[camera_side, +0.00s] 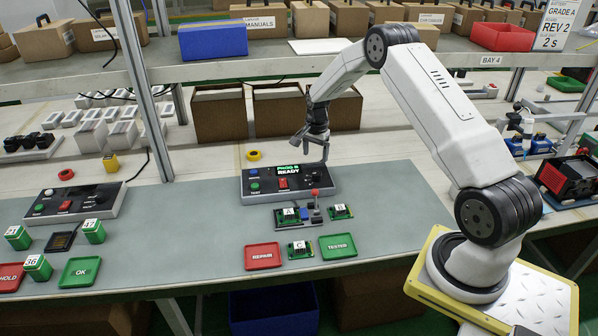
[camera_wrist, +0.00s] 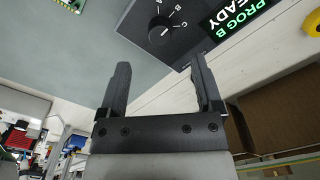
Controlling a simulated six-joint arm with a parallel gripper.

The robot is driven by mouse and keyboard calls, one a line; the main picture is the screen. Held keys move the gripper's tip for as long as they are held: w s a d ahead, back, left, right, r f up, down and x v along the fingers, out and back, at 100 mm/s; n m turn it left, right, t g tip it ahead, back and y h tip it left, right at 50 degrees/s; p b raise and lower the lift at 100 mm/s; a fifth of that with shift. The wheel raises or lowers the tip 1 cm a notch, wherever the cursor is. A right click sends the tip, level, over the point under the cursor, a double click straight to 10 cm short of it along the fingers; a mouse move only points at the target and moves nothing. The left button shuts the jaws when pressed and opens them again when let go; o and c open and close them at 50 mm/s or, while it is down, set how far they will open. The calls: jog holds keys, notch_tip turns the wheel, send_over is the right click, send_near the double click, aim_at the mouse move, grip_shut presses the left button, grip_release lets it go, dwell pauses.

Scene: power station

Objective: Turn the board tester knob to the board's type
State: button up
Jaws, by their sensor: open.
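The board tester (camera_side: 262,198) is a dark box on the grey mat, with a lit display (camera_side: 287,170) reading PROG B READY. In the wrist view the display (camera_wrist: 240,20) also reads PROG B, and the round black knob (camera_wrist: 160,31) sits beside the letters A, B and C. The knob's exact pointer direction is hard to tell. My gripper (camera_side: 311,152) is open and empty above the tester's right part; in the wrist view its fingers (camera_wrist: 160,62) stand apart, short of the knob. Green boards marked A (camera_side: 290,214), B (camera_side: 341,211) and C (camera_side: 300,247) lie in front.
A red REPAIR tray (camera_side: 263,256) and a green TESTED tray (camera_side: 338,246) lie nearer. Brown bins (camera_side: 218,116) stand behind. A yellow ring (camera_side: 254,155) lies behind the tester.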

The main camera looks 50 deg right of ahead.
aim_at(317, 173)
jog(key=shift+d+f+m, duration=0.3)
jog(key=shift+d+f, duration=0.15)
jog(key=shift+d, duration=0.25)
jog(key=shift+f, duration=3.9)
grip_shut()
